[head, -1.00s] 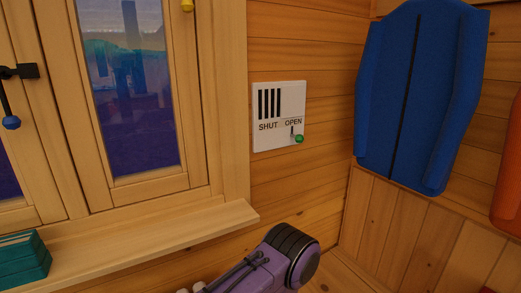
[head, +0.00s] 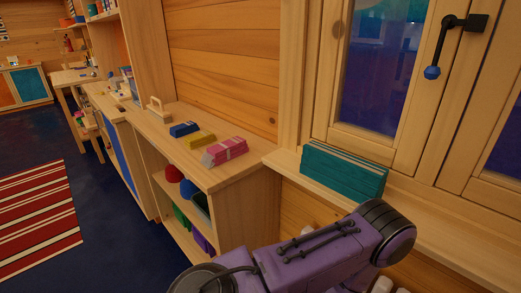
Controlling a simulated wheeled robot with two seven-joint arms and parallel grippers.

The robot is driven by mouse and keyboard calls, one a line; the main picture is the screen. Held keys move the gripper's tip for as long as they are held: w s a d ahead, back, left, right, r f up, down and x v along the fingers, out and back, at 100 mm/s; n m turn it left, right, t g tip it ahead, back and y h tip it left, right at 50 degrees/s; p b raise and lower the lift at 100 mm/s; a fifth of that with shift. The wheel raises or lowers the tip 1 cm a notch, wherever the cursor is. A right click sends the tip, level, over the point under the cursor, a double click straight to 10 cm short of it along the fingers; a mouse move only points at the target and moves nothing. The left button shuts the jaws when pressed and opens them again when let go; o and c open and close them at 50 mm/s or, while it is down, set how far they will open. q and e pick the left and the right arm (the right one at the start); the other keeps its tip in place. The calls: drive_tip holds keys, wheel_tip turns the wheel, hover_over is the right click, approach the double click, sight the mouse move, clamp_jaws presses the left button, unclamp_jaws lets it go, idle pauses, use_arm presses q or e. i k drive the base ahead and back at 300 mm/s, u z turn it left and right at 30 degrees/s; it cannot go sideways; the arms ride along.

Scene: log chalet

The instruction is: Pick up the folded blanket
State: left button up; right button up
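A teal, layered, folded stack (head: 342,173) lies on the wooden window sill (head: 440,212), right of centre in the head view. It looks like the folded blanket, with a paler edge along its top. One of my purple arms crosses the lower middle of the view, in front of and below the sill. Neither gripper's fingers can be made out. Nothing is seen touching the teal stack.
A wooden shelf unit (head: 230,200) stands left of the sill, with a pink bundle (head: 224,151), a yellow item (head: 197,140) and a blue item (head: 184,129) on top. A window handle (head: 447,45) juts out above the sill. Open floor (head: 110,235) and a striped rug (head: 38,215) lie left.

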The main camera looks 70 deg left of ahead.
sight(360, 180)
drive_tip(key=u, duration=1.5)
drive_tip(key=k, duration=1.15)
drive_tip(key=u, duration=0.55)
drive_tip(key=i, duration=1.35)
drive_tip(key=z, duration=0.95)
